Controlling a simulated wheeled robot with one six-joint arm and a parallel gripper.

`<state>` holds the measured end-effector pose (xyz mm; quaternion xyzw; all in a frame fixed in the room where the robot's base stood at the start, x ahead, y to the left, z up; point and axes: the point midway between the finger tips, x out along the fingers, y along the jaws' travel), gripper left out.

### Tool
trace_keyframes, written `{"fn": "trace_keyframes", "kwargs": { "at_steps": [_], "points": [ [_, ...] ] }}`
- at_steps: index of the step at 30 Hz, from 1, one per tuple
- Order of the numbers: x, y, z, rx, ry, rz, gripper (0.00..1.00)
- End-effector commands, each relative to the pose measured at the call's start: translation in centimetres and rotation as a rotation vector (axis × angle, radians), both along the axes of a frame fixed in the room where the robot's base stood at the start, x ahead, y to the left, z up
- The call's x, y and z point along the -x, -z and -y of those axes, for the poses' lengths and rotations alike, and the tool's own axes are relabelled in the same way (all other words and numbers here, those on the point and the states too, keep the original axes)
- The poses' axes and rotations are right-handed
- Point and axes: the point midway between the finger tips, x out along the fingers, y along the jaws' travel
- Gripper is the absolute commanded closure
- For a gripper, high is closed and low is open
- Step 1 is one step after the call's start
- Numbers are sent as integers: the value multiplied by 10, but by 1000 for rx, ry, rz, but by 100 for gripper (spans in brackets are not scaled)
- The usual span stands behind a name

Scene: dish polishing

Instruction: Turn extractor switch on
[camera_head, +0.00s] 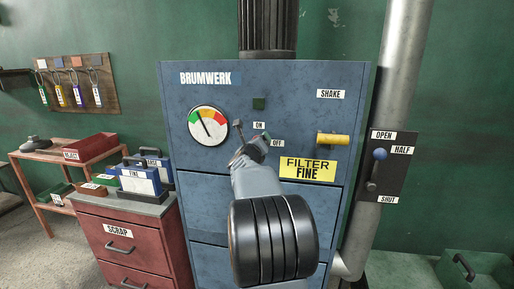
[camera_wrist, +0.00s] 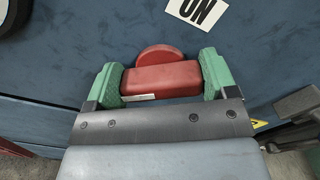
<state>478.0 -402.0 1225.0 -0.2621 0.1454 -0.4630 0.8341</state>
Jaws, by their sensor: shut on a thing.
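The blue extractor cabinet (camera_head: 205,75) marked BRUMWERK stands in the middle of the head view. Its ON label (camera_head: 259,125) and OFF label (camera_head: 277,142) are on the front. My gripper (camera_head: 250,143) is up against the panel just beside these labels and hides the switch there. In the wrist view, the red switch knob (camera_wrist: 160,80), a bar with a round disc behind it, sits between the green fingertips. My gripper is shut on it. The ON label (camera_wrist: 197,10) shows upside down near it.
A round gauge (camera_head: 208,126) is left of my gripper. A yellow shake handle (camera_head: 333,140) and a filter sign (camera_head: 307,169) are to its right. A blue-knobbed lever (camera_head: 380,154) is on the pipe. A red scrap cabinet (camera_head: 130,235) with boxes stands at left.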

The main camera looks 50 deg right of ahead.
Motion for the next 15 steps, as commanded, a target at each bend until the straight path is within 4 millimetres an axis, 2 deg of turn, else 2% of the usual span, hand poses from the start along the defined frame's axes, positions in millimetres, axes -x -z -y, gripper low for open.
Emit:
{"fn": "trace_keyframes", "kwargs": {
  "at_steps": [15],
  "points": [
    [-2,1,-1,259,0,-416,45]
  ]
}}
